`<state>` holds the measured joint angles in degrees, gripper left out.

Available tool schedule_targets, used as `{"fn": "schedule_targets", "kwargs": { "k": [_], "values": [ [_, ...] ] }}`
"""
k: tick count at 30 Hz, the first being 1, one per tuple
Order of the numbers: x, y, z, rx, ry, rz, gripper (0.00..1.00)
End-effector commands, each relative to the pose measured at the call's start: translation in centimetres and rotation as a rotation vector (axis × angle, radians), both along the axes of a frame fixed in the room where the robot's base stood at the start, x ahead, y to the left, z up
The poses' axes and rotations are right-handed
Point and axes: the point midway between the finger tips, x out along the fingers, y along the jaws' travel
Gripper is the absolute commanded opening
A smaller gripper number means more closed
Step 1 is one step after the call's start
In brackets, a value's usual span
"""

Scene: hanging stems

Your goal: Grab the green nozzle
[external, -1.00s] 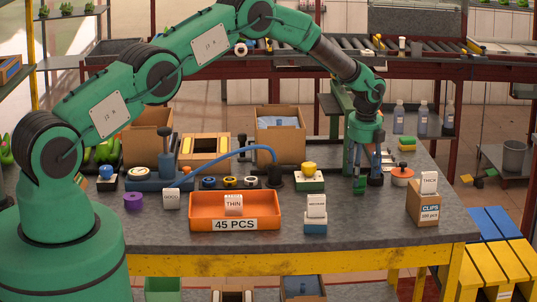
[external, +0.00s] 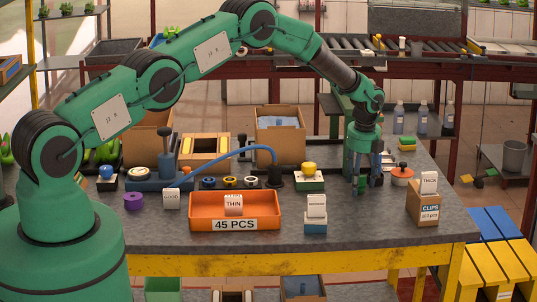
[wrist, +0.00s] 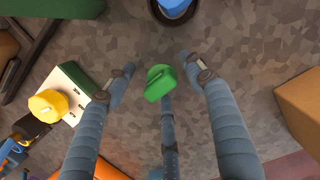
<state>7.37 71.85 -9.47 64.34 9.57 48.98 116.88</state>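The green nozzle (wrist: 160,82) shows in the wrist view as a small rounded green piece between my two outer fingers. A thin blue-grey jointed piece (wrist: 168,130) reaches up to it from below; I cannot tell whether this touches it. My gripper (wrist: 158,78) is open, its outer fingers spread on either side of the green piece with gaps on both sides. In the external view my gripper (external: 369,187) points down over the right part of the table. The nozzle cannot be made out there among the fingers.
A cardboard clips box (external: 424,207) is at front right, an orange tray (external: 236,224) at front left. Bare tabletop (external: 365,225) lies in front of my gripper.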

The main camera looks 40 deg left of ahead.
Motion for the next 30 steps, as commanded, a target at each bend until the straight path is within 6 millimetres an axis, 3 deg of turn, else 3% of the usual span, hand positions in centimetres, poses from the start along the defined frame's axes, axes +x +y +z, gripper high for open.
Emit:
{"fn": "schedule_targets", "kwargs": {
  "k": [1, 5, 6, 20, 30],
  "values": [
    [0.0, 0.0, 0.0, 0.000, 0.000, 0.000, 0.41],
    [0.0, 0.0, 0.0, 0.000, 0.000, 0.000, 0.15],
    [0.0, 0.0, 0.0, 0.000, 0.000, 0.000, 0.14],
    [0.0, 0.0, 0.3, -0.001, -0.001, 0.000, 0.13],
    [0.1, 0.0, 2.9, -0.001, -0.003, 0.000, 0.13]
  ]
}}
